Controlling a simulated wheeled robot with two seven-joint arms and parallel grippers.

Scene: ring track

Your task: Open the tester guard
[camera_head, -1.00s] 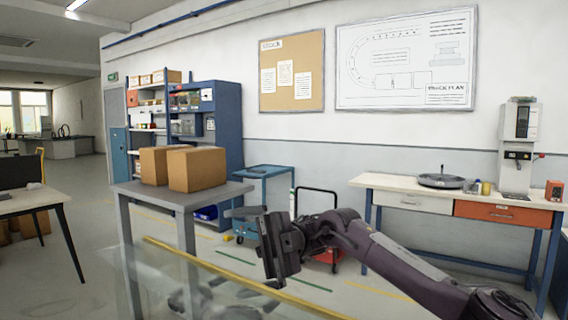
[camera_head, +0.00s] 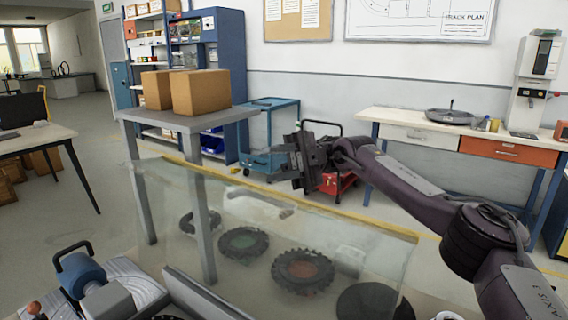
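The tester guard appears as a clear panel (camera_head: 225,215) with a yellow strip (camera_head: 300,205) along its top edge, standing across the lower middle of the head view. Dark toothed wheels, one with a green centre (camera_head: 243,242) and one with a red centre (camera_head: 303,270), show through it. My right gripper (camera_head: 293,160) is above and beyond the yellow strip in the picture, apart from it as far as I can see. Its jaws look spread with nothing between them, though they are seen at a steep angle. My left gripper is not in view.
A blue cylindrical machine part with a dark handle (camera_head: 85,272) is at the lower left. A blue cart (camera_head: 268,130) and a workbench (camera_head: 425,128) stand along the wall.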

